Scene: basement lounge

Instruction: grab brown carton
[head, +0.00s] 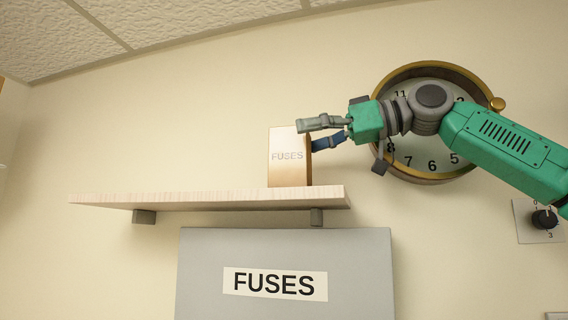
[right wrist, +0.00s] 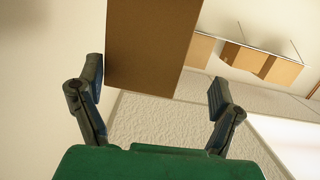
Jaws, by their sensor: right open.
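The brown carton (head: 288,160), with a pale front marked "FUSES", stands upright on the right part of a wooden shelf (head: 200,198). My right gripper (head: 307,137) is open at the carton's upper right side, with one finger overlapping its top right corner in the head view. In the right wrist view the carton (right wrist: 150,40) shows as a plain brown face ahead, between the lines of the two spread fingers of the gripper (right wrist: 156,72). I cannot tell whether either finger touches it. My left gripper is not in view.
A grey box (head: 285,245) labelled "FUSES" is below the shelf. A round brass-rimmed clock (head: 430,165) is on the wall behind my right arm. A dial switch (head: 543,219) is at the right. The shelf left of the carton is bare.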

